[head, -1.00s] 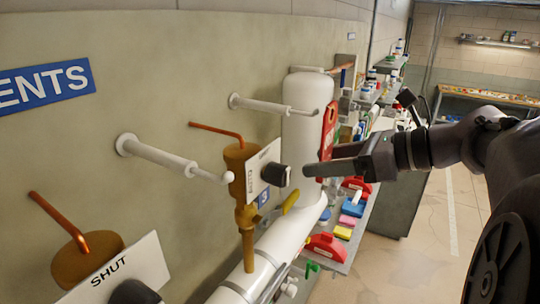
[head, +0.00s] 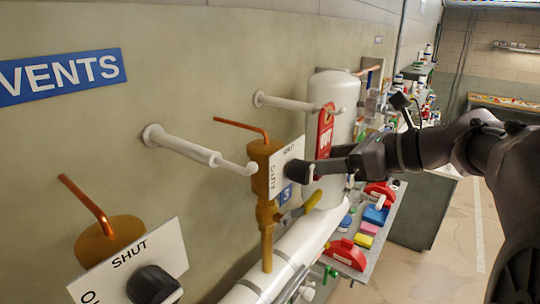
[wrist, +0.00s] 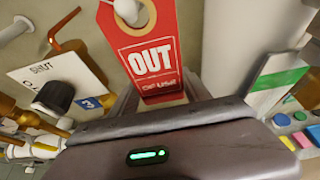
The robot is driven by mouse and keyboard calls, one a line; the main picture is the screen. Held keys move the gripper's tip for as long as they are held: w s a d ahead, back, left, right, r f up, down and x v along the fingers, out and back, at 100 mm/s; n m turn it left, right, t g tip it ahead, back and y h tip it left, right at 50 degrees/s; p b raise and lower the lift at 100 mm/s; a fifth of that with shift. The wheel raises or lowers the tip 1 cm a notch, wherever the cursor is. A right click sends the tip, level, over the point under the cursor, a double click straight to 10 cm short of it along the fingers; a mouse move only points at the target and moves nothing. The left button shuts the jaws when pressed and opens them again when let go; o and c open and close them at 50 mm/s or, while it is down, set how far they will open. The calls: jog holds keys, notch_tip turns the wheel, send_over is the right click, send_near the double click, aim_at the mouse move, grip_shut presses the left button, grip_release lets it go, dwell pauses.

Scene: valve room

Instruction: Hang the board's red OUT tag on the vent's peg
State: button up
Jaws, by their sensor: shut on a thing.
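The red OUT tag (head: 325,140) hangs upright at the end of the farther white wall peg (head: 290,103). In the wrist view the tag (wrist: 150,55) faces me, and white peg shows in its hole (wrist: 127,10). The peg's tip shows just right of the tag in the head view. My gripper (head: 322,168) is shut on the tag's lower end. A nearer white peg (head: 185,147) is bare. The brass vent (head: 266,185) has a copper pipe, a white SHUT plate (head: 284,163) and a black knob; a blue 3 label (wrist: 90,103) is beside it.
A white cylinder (head: 340,90) stands close behind the tag. A yellow lever (head: 300,208) and white pipe (head: 285,255) lie below. Another vent (head: 105,240) is at the near left. A bench with red, blue and yellow items (head: 367,228) is at right.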

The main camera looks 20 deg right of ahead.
jog(key=shift+s, duration=0.1)
dwell(0.3)
jog(key=o, duration=1.4)
jog(key=v, duration=1.7)
jog(key=shift+s+d, duration=0.15)
jog(key=shift+d, duration=0.05)
